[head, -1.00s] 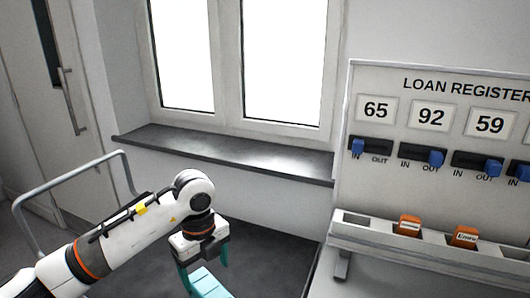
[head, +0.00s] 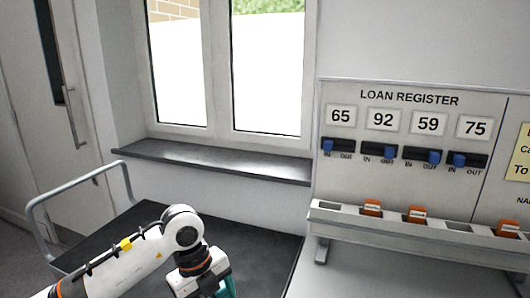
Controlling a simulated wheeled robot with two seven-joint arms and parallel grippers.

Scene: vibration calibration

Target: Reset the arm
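My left arm comes in from the lower left, with white links and dark and orange bands. It bends at a round white joint and points down. My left gripper (head: 226,288) has teal fingers and is cut off by the bottom edge, so its opening is hidden. It is over or in front of the dark surface, apart from the loan register board. My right arm and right gripper are not in view.
The loan register board (head: 408,125) has number cards and blue sliders. A light ledge (head: 345,222) below holds several orange tags. A black-topped trolley (head: 140,222) with a grey rail stands under the window sill (head: 225,163). A door is at left.

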